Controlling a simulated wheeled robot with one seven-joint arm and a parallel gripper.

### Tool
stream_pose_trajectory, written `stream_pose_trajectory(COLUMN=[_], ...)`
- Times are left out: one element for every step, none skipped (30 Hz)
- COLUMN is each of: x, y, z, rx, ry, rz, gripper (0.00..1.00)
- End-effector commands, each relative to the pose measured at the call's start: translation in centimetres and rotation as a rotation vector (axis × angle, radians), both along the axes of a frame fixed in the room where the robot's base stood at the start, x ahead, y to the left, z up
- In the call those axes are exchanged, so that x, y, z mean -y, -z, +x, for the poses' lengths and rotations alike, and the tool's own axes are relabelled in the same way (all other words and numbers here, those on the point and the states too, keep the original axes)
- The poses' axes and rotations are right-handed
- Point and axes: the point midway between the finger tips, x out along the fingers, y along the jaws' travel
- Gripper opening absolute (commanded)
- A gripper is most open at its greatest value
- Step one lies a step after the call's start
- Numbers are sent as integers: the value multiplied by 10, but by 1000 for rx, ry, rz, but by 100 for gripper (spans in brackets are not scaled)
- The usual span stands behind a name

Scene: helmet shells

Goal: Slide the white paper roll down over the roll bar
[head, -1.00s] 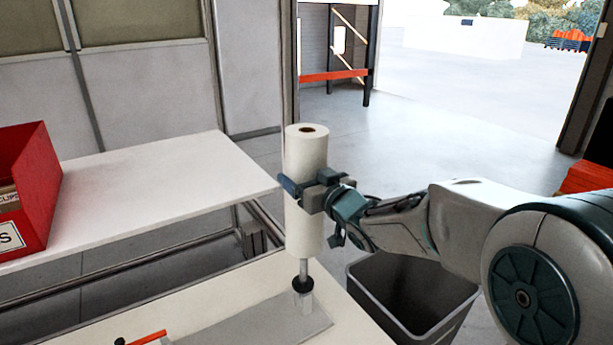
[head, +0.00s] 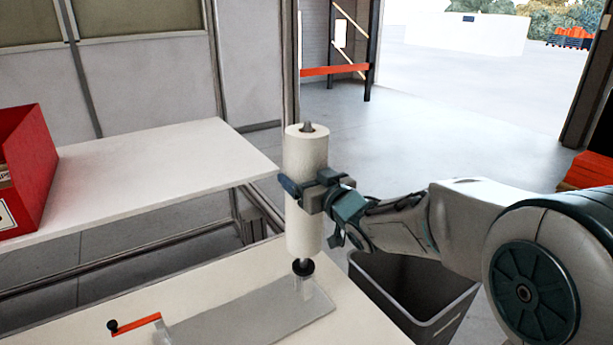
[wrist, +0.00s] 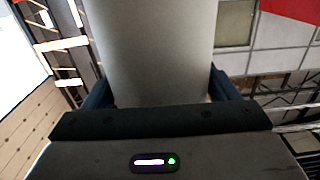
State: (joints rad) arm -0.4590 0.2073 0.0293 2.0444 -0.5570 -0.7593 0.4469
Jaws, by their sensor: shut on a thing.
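The white paper roll (head: 306,150) stands upright in the head view, around the roll bar. The tip of the roll bar (head: 307,126) shows in the hole at the roll's top. The black collar (head: 303,267) at the bar's foot shows just below the roll's lower end, with little or no gap that I can make out. My gripper (head: 312,193) is shut on the roll around its middle, coming from the right. In the wrist view the roll (wrist: 155,50) fills the space between my fingers.
The bar's grey base plate (head: 255,318) lies on the near white table (head: 200,290), with an orange crank handle (head: 137,324) at its left. A grey bin (head: 410,290) stands right of the table. A red box (head: 28,175) sits on the far white table (head: 150,180).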

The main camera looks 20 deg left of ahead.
Motion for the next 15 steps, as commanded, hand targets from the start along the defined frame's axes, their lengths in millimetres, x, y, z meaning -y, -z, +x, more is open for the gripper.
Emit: stream_pose_trajectory(x=[0, 0, 0, 0, 0, 0, 0, 0, 0, 0, 0, 0, 0, 0, -1], y=[3, 5, 8, 9, 11, 14, 16, 17, 20, 22, 23, 26, 28, 30, 32], z=[0, 0, 0, 0, 0, 0, 0, 0, 0, 0, 0, 0, 0, 0, -1], rx=[5, 5, 5, 5, 5, 5, 5, 5, 5, 5, 5, 5, 5, 5, 5], ry=[-1, -1, 0, 0, 0, 0, 0, 0, 0, 0, 0, 0, 0, 0, 0], rz=[4, 4, 4, 4, 4, 4, 4, 4, 4, 4, 4, 3, 3, 3, 3], gripper=[27, 27, 27, 27, 27, 27, 27, 27, 27, 27, 27, 27, 27, 27, 27])
